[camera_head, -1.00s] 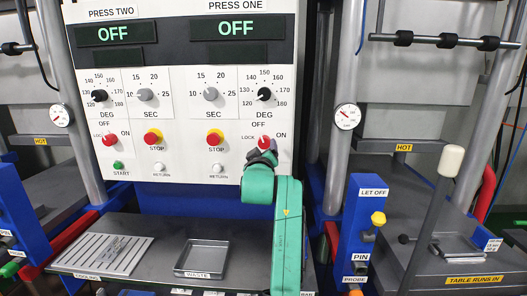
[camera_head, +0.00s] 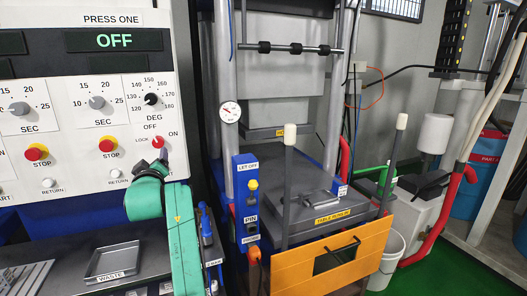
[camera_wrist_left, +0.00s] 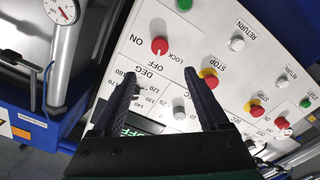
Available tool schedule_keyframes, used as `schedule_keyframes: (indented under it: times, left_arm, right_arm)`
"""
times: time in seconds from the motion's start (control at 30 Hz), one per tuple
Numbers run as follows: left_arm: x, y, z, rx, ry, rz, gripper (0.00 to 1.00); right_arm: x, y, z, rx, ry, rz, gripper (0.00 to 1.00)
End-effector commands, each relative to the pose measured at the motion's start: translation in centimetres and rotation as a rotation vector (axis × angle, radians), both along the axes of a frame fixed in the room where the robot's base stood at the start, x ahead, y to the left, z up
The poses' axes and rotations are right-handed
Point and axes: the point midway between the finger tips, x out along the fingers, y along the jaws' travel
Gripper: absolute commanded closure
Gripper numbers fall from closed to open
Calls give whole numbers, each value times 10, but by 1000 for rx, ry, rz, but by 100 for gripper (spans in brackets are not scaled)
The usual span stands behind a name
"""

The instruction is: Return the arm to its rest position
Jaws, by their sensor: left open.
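My left arm (camera_head: 183,240), green, rises from the bottom of the head view in front of the press panel. Its dark left gripper (camera_head: 158,162) is just below the red LOCK/OFF/ON knob (camera_head: 158,142). In the left wrist view the two dark fingers of the left gripper (camera_wrist_left: 162,76) are spread, with nothing between them. The red knob (camera_wrist_left: 159,46) shows beyond the fingertips, apart from them. The PRESS ONE display (camera_head: 114,40) reads OFF. My right gripper is not in view.
The waste tray (camera_head: 112,262) lies on the shelf left of my arm. The blue let-off post (camera_head: 246,205) stands to its right. Farther right are an orange panel (camera_head: 330,262), upright levers with white knobs (camera_head: 290,133), and a white bucket (camera_head: 390,255). Green floor is clear at lower right.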

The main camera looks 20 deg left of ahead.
Motion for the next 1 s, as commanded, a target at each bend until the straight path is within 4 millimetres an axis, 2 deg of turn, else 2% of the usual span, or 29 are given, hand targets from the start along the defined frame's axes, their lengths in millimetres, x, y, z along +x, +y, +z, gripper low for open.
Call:
schedule_keyframes:
  times: [0.07, 0.17, 0.27, 0.3, 0.4, 0.5, 0.6, 0.7, 0.97, 1.0]
  left_arm:
    - [-2, -2, -12, 11, 36, -6, 22]
    - [-12, -15, -59, 53, 183, -47, 22]
    - [-35, -45, -134, 125, 433, -154, 22]
    - [-48, -60, -165, 154, 542, -214, 22]
    - [-87, -100, -233, 211, 780, -377, 22]
    - [-126, -133, -280, 245, 954, -524, 22]
    - [-161, -159, -312, 266, 1082, -650, 22]
    - [-195, -181, -335, 278, 1186, -763, 22]
    - [-279, -227, -373, 285, 1392, -1042, 22]
    - [-280, -229, -385, 284, 1406, -1054, 22]
  right_arm:
    - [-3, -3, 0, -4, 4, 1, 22]
    - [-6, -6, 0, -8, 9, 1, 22]
    - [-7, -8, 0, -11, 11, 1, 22]
    - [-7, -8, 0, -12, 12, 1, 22]
    - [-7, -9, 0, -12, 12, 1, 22]
    - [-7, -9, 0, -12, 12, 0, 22]
    - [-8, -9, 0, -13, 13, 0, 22]
    - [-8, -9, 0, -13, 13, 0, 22]
    - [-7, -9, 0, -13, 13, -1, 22]
    - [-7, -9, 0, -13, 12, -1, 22]
